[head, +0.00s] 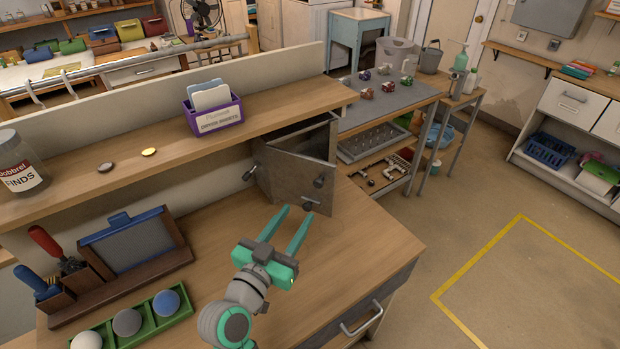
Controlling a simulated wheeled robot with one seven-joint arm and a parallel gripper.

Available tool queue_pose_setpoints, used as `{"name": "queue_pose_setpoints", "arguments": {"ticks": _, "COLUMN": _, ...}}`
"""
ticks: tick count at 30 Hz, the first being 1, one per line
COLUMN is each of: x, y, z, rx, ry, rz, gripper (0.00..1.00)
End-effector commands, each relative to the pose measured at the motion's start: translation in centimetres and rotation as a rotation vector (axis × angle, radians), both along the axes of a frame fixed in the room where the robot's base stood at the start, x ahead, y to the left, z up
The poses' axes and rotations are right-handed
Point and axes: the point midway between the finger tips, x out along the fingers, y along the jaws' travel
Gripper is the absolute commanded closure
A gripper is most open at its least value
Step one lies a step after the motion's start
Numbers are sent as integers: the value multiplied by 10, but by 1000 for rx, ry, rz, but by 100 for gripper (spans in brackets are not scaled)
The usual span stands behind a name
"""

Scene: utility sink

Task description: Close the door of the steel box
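The steel box (325,140) stands on the wooden workbench under the right end of the raised shelf. Part of the box's inside shows above the door's top edge. My gripper (297,210) is open, with two green fingers apart and nothing visible between them. It is above the bench in front of the door, its fingertips pointing at the door's lower part. I cannot tell whether a fingertip touches the door or a knob.
A purple card holder (214,117) stands on the shelf above, left of the box. A tablet stand (130,245) and a green tray with balls (130,322) are at the bench's left. Bare benchtop lies right of my gripper. A grey-topped table (390,100) stands beyond the bench.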

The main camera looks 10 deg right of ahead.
Motion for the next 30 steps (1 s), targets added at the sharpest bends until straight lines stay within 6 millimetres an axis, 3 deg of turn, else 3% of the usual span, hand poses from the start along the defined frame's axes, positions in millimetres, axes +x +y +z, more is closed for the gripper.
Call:
{"name": "queue_pose_setpoints", "arguments": {"ticks": 5, "x": 14, "y": -12, "z": 1, "rx": 0, "ry": 0, "rz": -7, "gripper": 61}}
{"name": "queue_pose_setpoints", "arguments": {"ticks": 18, "x": 71, "y": -56, "z": 1, "rx": -1, "ry": 1, "rz": -5, "gripper": 61}}
{"name": "queue_pose_setpoints", "arguments": {"ticks": 30, "x": 84, "y": -66, "z": 0, "rx": 0, "ry": 0, "rz": -2, "gripper": 61}}
